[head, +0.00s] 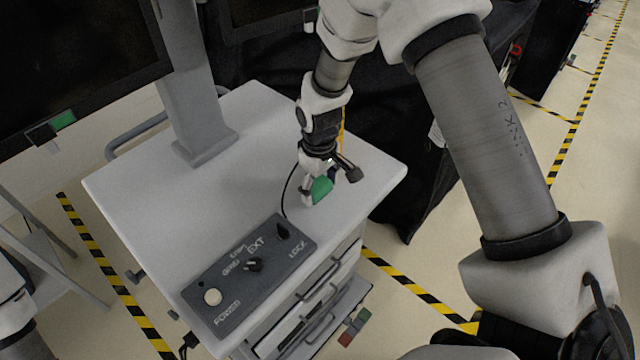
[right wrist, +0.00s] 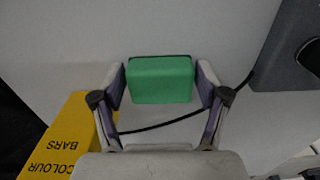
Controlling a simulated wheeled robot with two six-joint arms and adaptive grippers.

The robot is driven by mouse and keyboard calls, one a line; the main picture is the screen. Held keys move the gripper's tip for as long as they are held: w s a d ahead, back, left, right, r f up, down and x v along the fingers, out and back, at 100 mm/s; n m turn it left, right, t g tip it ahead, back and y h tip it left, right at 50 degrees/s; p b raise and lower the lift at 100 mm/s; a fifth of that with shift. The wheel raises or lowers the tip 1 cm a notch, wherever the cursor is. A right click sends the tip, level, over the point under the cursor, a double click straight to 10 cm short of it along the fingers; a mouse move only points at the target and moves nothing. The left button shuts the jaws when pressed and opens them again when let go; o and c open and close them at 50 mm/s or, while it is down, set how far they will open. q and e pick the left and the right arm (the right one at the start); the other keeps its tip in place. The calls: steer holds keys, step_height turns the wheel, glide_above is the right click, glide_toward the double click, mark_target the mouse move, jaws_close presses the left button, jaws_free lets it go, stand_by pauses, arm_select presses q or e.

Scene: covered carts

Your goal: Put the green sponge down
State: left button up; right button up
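The green sponge (head: 321,188) is at my right gripper (head: 318,184), low over the right part of the white cart top (head: 150,180). In the right wrist view the sponge (right wrist: 160,82) fills the space between the two fingertips of the right gripper (right wrist: 162,75), one at each side. The gripper looks shut on it. I cannot tell whether the sponge's underside touches the cart top. My left gripper is out of view; only a bit of the left arm shows at the lower left.
A dark control box (head: 250,272) with knobs lies at the cart's front edge. A grey post (head: 195,90) stands at the back. A yellow "COLOUR BARS" piece (right wrist: 62,140) and a thin black cable (right wrist: 160,124) are near the gripper. The cart top left of the gripper is clear.

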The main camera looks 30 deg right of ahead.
mark_target(319, 185)
steer(key=shift+w+a, duration=0.1)
steer(key=shift+w, duration=0.1)
steer(key=shift+s, duration=0.1)
steer(key=shift+r, duration=0.3)
step_height(319, 185, up, 12)
steer(key=b, duration=0.2)
steer(key=shift+f, duration=0.15)
